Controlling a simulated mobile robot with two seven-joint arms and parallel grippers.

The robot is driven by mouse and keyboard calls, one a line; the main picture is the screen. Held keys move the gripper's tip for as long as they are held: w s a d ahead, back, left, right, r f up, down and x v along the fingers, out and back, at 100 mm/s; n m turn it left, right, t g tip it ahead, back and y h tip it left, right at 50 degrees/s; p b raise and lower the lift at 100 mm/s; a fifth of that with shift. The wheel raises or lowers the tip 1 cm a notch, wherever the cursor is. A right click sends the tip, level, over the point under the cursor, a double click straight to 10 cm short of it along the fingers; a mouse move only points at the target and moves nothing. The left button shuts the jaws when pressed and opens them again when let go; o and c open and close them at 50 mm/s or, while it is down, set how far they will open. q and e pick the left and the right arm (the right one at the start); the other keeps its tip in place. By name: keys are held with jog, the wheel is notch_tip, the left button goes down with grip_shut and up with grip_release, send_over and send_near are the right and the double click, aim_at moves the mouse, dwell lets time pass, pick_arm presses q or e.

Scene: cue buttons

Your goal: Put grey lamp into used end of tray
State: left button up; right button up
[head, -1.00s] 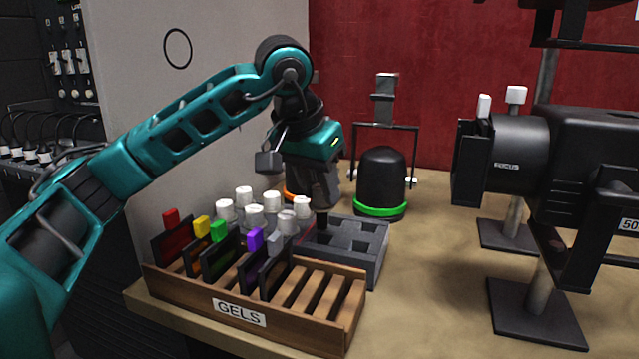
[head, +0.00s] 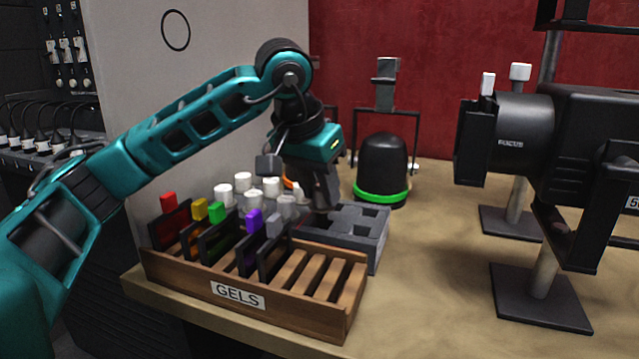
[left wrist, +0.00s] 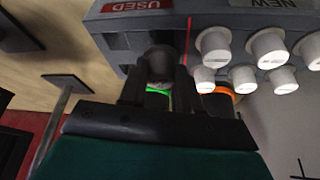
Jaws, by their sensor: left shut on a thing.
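My left gripper (head: 322,208) is shut on the grey lamp (left wrist: 159,62). In the left wrist view the gripper (left wrist: 158,88) has one finger on each side of the lamp. The lamp is at the used end of the grey tray (head: 372,240), beside the red dividing line (left wrist: 188,40). I cannot tell whether its base is seated in a hole. In the head view the gripper is low over the tray and hides the lamp. A red USED label (left wrist: 130,6) marks this end. Several white lamps (left wrist: 271,48) stand at the end labelled NEW (left wrist: 272,3).
A wooden GELS rack (head: 238,294) with coloured gel frames stands in front of the tray. A black domed light with a green ring (head: 382,175) stands behind. A large black spotlight (head: 560,140) is at the right. The table between is clear.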

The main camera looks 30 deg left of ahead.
pick_arm(q)
jog(key=shift+f+b, duration=0.9)
jog(key=shift+f, duration=0.55)
jog(key=o, duration=1.1)
jog(key=shift+r, duration=0.1)
jog(key=p+v, duration=0.3)
jog(key=v, duration=0.9)
jog(key=shift+s+r, duration=0.2)
jog(key=shift+r, duration=0.1)
